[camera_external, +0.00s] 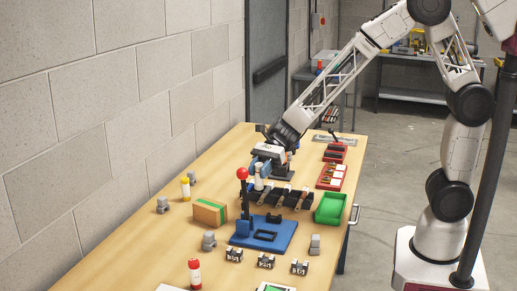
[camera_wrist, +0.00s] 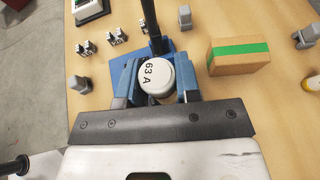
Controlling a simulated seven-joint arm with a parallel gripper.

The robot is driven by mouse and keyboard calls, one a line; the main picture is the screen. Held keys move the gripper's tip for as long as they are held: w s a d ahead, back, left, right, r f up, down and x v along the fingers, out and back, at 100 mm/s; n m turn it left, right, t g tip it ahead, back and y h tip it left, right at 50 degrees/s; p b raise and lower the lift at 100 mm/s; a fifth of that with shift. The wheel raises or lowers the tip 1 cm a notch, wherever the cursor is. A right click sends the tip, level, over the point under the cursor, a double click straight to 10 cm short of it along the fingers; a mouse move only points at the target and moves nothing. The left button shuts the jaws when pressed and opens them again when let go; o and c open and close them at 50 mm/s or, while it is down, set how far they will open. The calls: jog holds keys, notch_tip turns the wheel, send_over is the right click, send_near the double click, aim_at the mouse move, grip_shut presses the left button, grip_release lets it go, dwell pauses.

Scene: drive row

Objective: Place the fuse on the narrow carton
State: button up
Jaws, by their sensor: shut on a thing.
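The fuse is a white cylinder marked "63 A" (camera_wrist: 156,72). My gripper (camera_wrist: 155,84), with blue fingers, is shut on it, one finger on each side. In the external view my gripper (camera_external: 266,164) is over the table's middle, with the white fuse (camera_external: 259,183) below it; it hangs in front of the black rack. The carton (camera_external: 209,213) is a brown box with a green stripe, lying on the table to the left of my gripper. In the wrist view the carton (camera_wrist: 238,57) is right of the fuse, apart from it. Nothing is on its top.
A blue fixture (camera_external: 264,236) with a red-knobbed lever (camera_external: 242,174) stands close to the carton's right.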

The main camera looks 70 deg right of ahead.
dwell(0.4)
send_over(209, 203)
jog(key=s, duration=0.1)
jog(key=shift+f, duration=0.7)
jog(key=shift+w+a+f, duration=0.1)
jog(key=shift+w+f, duration=0.1)
jog(key=shift+f, duration=0.7)
jog(key=shift+w+a+f, duration=0.1)
jog(key=shift+w+f, duration=0.1)
jog(key=shift+f, duration=0.7)
jog(key=shift+f, duration=0.1)
jog(key=o, duration=1)
jog(key=shift+c, duration=0.2)
